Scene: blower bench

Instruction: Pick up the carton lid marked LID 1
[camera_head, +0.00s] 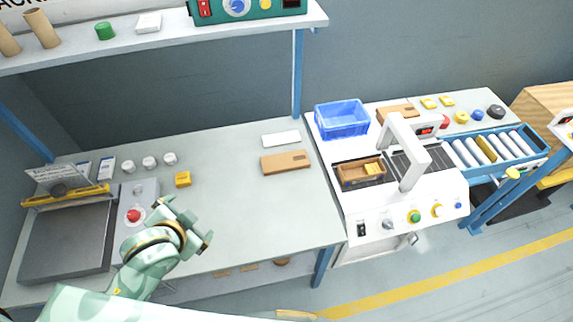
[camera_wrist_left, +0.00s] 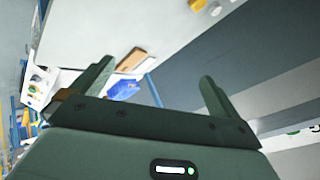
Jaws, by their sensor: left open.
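A flat brown carton lid (camera_head: 286,162) lies on the grey bench, near its right end; its marking is too small to read. A similar brown flat piece (camera_head: 398,113) lies on the white machine behind the arch. An open brown carton (camera_head: 352,181) with yellow contents sits on the machine's rollers. My left gripper (camera_head: 190,220) is open and empty over the bench's left part, to the left of the bench lid and apart from it. In the left wrist view, the open fingers (camera_wrist_left: 157,78) show with a brown flat piece (camera_wrist_left: 131,60) beyond them. My right gripper is not in view.
A white flat piece (camera_head: 281,139) lies just behind the lid. A yellow block (camera_head: 183,179), small white cups (camera_head: 150,162) and a red-button box (camera_head: 134,214) stand near my left gripper. A blue bin (camera_head: 342,119) stands right of the bench. The bench middle is clear.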

